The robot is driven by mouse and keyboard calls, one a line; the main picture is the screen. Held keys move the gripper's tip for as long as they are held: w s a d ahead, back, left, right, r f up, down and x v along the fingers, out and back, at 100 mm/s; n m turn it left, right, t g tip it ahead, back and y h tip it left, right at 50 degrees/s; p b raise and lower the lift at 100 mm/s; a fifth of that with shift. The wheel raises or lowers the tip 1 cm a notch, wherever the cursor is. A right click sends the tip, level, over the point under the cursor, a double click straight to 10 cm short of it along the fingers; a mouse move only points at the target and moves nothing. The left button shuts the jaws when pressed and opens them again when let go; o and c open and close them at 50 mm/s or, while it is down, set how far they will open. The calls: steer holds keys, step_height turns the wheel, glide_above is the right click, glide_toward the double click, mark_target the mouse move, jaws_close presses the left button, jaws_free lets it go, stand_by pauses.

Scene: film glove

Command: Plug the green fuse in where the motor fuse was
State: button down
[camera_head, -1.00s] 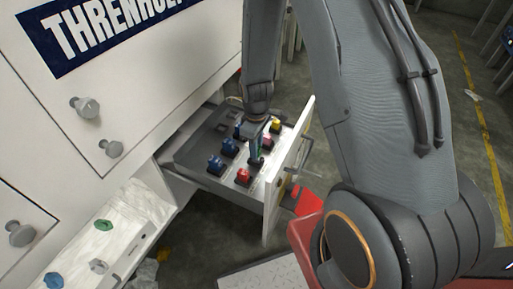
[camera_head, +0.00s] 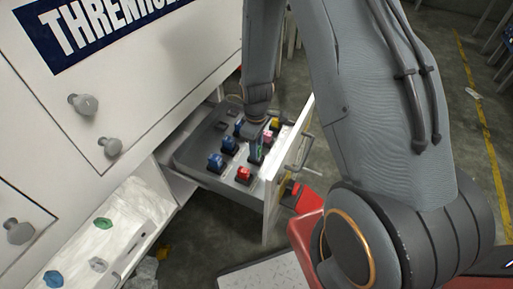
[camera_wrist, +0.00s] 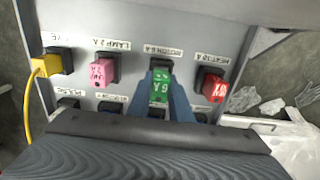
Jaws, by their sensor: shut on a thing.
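The green fuse (camera_wrist: 160,88) is held between the blue fingertips of my gripper (camera_wrist: 163,97) in the wrist view. It is at the socket labelled MOTOR (camera_wrist: 156,64), whose dark edge shows just behind it. I cannot tell whether its prongs are seated. In the head view my gripper (camera_head: 256,148) points down into the open drawer (camera_head: 215,184), between the pink and red fuses. The pink fuse (camera_wrist: 102,71) stands left of the green one and the red fuse (camera_wrist: 214,88) right of it in the wrist view.
A yellow fuse (camera_wrist: 44,66) with a yellow wire stands at the left end of the row. Blue fuses (camera_head: 216,162) form another row nearer the cabinet (camera_head: 160,60). A white tray (camera_head: 75,238) with a green cap (camera_head: 102,224) lies at lower left.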

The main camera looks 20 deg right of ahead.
steer(key=shift+f, duration=0.6)
steer(key=c, duration=1.5)
jaws_free()
steer(key=shift+c, duration=0.2)
steer(key=shift+r, duration=3.9)
steer(key=shift+r, duration=0.1)
steer(key=s+r+m+p, duration=0.4)
steer(key=s+r, duration=0.5)
steer(key=r, duration=0.5)
steer(key=s+r+m+p, duration=0.5)
steer(key=s+r, duration=0.5)
steer(key=r, duration=0.4)
steer(key=p, duration=0.2)
steer(key=shift+r+p, duration=0.25)
steer(key=shift+p, duration=0.05)
